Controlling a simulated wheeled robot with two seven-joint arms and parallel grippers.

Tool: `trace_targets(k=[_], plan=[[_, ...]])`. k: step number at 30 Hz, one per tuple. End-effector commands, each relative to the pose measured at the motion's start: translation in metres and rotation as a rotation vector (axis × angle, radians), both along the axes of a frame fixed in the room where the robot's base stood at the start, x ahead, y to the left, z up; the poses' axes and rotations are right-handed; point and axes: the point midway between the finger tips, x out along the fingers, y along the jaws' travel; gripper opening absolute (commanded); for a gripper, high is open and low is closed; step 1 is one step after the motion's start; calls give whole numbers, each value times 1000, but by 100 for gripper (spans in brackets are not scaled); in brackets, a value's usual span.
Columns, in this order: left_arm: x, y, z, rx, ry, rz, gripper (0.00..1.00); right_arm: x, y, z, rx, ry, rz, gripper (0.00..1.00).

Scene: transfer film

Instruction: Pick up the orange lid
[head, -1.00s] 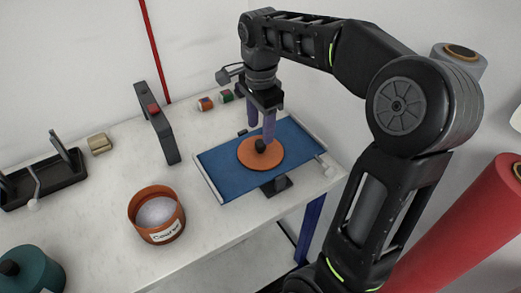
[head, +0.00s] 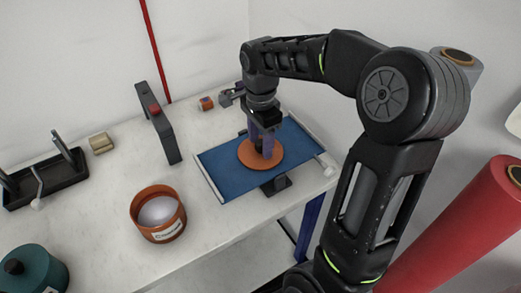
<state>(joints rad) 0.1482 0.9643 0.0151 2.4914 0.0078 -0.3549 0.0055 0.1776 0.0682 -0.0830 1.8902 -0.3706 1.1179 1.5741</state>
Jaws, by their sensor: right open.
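The orange lid (head: 247,154) is a flat round disc lying on a blue panel (head: 222,171) with pale side rails. Its dark centre knob is now mostly hidden by my right gripper (head: 263,149). The right gripper points straight down over the middle of the lid, its purple fingers at the knob. The fingers are open, around or right beside the knob; I cannot tell which. My left gripper is not in view.
An orange tub (head: 158,214) with pale contents stands left of the panel. A dark upright device (head: 158,122) with a red top, a black tray (head: 45,179) and a teal canister (head: 34,271) are further left. A red roll (head: 462,226) stands at the right.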

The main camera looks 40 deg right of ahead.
Motion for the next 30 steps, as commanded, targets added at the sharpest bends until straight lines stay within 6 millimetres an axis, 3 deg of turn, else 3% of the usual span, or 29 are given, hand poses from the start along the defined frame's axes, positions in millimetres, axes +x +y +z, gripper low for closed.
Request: trace_targets(k=[5, 24, 30], plan=[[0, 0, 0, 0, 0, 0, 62, 0, 0, 0, 0, 0, 0, 51], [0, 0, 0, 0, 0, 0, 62, 0, 0, 0, 0, 0, 0, 0], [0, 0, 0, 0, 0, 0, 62, 0, 0, 0, 0, 0, 0, 0]])
